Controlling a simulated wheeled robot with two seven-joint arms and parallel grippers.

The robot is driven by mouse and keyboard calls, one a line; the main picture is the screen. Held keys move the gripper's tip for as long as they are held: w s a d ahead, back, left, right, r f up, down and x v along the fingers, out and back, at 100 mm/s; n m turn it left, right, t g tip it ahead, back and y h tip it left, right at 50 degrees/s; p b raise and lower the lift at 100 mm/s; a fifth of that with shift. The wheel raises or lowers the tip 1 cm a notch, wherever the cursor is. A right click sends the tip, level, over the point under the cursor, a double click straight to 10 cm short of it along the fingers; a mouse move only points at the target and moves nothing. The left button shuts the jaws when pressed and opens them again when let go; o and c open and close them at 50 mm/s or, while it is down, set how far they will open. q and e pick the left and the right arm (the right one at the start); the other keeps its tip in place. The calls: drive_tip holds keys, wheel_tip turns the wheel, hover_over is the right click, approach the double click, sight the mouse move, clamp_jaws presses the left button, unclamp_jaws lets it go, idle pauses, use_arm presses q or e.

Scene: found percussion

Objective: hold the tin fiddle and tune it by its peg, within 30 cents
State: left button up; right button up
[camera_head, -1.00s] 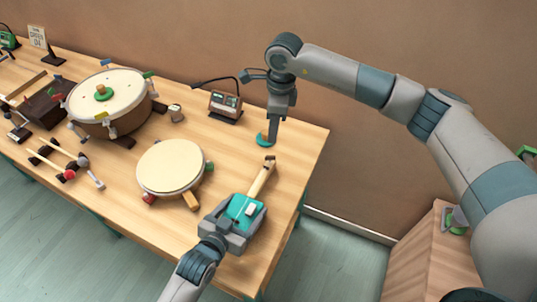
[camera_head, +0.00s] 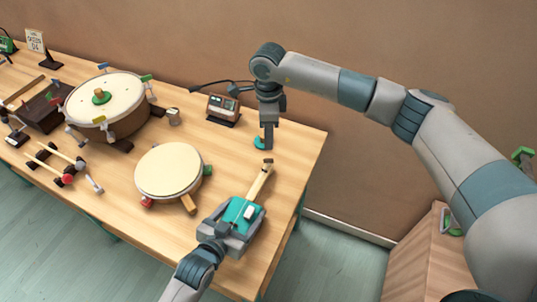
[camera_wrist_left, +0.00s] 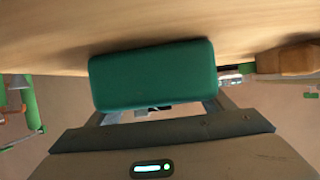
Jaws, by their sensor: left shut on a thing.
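The tin fiddle has a teal tin body (camera_head: 239,211) and a pale wooden neck that points away toward the back edge of the table. A small white block sits on the body. My left gripper (camera_head: 231,225) is shut on the tin body, with a finger on either side. In the left wrist view the teal body (camera_wrist_left: 153,76) fills the space between the fingers. My right gripper (camera_head: 268,137) points down just beyond the far end of the neck, by a small teal disc (camera_head: 259,143). Its fingers are too small to tell open or shut. The peg cannot be made out clearly.
A small tuner box (camera_head: 223,108) with a cable stands behind, left of my right gripper. A round drum (camera_head: 169,170) sits left of the fiddle, and a larger drum (camera_head: 117,118) farther left. Mallets (camera_head: 66,171) lie at the left. The table's right edge is close.

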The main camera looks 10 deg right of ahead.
sight(268, 161)
wheel_tip(268, 161, down, 9)
drive_tip(key=shift+r, duration=0.1)
idle(0.3)
clamp_jaws()
